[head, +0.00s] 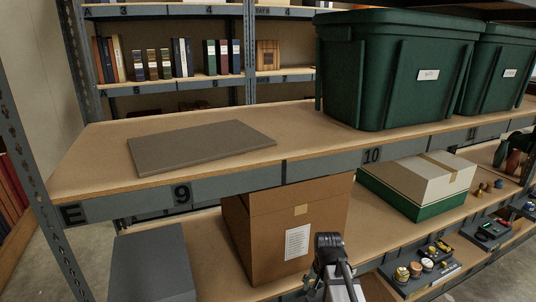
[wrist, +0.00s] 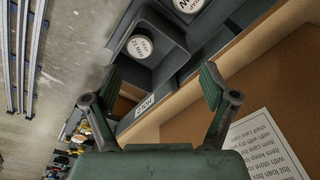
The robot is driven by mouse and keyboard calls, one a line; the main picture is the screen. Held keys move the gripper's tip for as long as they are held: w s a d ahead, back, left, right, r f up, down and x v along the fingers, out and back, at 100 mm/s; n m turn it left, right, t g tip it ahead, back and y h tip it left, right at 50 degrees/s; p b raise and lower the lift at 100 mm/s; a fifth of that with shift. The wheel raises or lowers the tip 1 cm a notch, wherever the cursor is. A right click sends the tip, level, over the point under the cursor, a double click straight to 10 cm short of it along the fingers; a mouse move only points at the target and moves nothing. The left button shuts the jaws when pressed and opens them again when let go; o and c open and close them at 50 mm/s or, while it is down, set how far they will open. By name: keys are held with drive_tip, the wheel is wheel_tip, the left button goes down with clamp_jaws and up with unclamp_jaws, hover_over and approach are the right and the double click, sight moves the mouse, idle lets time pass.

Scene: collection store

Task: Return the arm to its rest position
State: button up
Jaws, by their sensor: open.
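My gripper (wrist: 160,73) shows in the wrist view with its two green fingers spread wide and nothing between them. Beyond the fingers are a shelf edge with a small label and the side of a cardboard box. In the head view part of my arm (head: 331,258) shows at the bottom middle, in front of the lower shelf and by the right side of the cardboard box (head: 262,238). I cannot make out the fingers clearly there.
The box's printed sheet (wrist: 262,145) is close right of the fingers in the wrist view. A grey bin (wrist: 172,62) holds white-lidded containers. Above the lower shelf runs the upper shelf (head: 80,172), with a flat grey board (head: 200,146) and green totes (head: 395,75).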

drive_tip(key=s+f+n+g, duration=0.2)
drive_tip(key=s+f, duration=0.6)
drive_tip(key=f, duration=0.3)
drive_tip(key=s+f+n+g, duration=0.1)
drive_tip(key=s+f+n, duration=0.1)
drive_tip(key=s+f, duration=0.7)
drive_tip(key=s+f+g, duration=0.1)
drive_tip(key=s+f, duration=0.3)
drive_tip(key=s, duration=0.4)
drive_tip(key=s+f+n+g, duration=0.1)
drive_tip(key=s+f, duration=0.3)
drive_tip(key=s, duration=0.4)
drive_tip(key=s+f+g, duration=0.2)
drive_tip(key=s+f, duration=0.3)
drive_tip(key=s, duration=0.3)
drive_tip(key=shift+g, duration=0.3)
